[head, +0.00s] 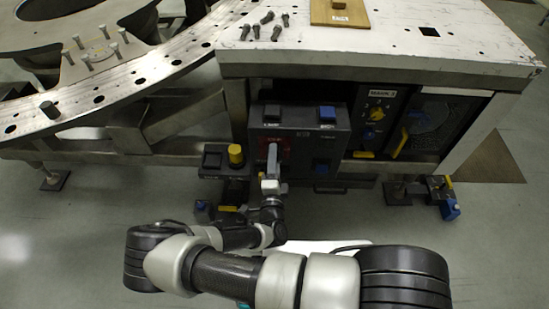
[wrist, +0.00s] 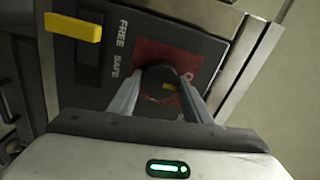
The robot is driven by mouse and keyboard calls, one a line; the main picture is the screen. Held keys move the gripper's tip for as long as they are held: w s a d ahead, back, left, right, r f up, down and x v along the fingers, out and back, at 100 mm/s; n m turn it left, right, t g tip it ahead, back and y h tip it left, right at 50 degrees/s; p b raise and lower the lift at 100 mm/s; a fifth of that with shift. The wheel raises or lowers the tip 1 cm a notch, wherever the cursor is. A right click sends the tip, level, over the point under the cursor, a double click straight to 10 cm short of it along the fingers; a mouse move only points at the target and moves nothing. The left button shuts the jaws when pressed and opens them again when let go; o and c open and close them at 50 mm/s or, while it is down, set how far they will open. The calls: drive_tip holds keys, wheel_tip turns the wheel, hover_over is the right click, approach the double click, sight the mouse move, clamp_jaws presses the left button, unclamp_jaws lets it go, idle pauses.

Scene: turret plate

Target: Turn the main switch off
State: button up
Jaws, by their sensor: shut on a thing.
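The main switch is a black rotary knob (wrist: 158,78) with a small yellow mark, set on a red plate (wrist: 188,72) on a dark panel. A partly hidden "O" shows on the plate. My gripper (wrist: 162,88) is shut on the knob, one finger on each side of it. In the head view the red plate (head: 284,150) shows on the dark panel under the bench, and my gripper (head: 271,158) is in front of it. The gripper hides the knob there.
A yellow lever (wrist: 73,27) stands beside the words FREE and SAFE. A yellow knob (head: 235,155) on a black box is close left of my gripper. A panel with a dial (head: 376,112) is to the right.

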idle(0.5)
drive_tip(key=o, duration=1.1)
drive_tip(key=shift+c, duration=0.2)
drive_tip(key=shift+s, duration=0.15)
drive_tip(key=s+p, duration=0.1)
drive_tip(key=s, duration=1.6)
drive_tip(key=shift+a, duration=0.3)
drive_tip(key=shift+s+f, duration=0.1)
